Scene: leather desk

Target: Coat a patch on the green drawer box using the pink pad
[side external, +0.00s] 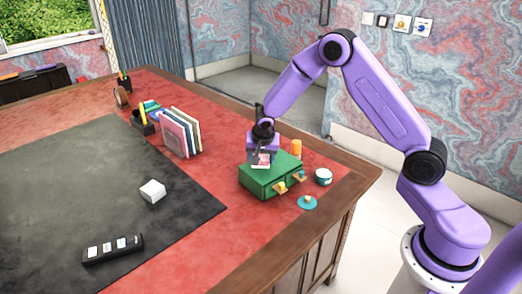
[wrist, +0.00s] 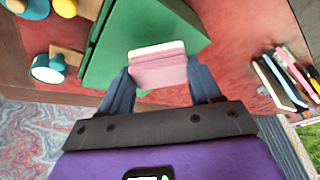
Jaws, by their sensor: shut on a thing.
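The green drawer box (side external: 262,183) stands on the red leather near the desk's right edge, with small knobs on its front. In the wrist view the green box (wrist: 104,64) fills the upper middle. My gripper (side external: 262,161) is over the top of the box. In the wrist view my gripper (wrist: 160,85) is shut on the pink pad (wrist: 160,72), which has a paler edge on its far side. The pad (side external: 262,160) is at or just above the box top; I cannot tell whether it touches. No coated patch is discernible.
A white and teal jar (side external: 323,177), a teal lid (side external: 307,202) and an orange cylinder (side external: 296,148) are close to the box. Upright books (side external: 181,133) stand behind left. A white cube (side external: 152,190) and a black strip (side external: 113,249) lie on the dark mat (side external: 75,185).

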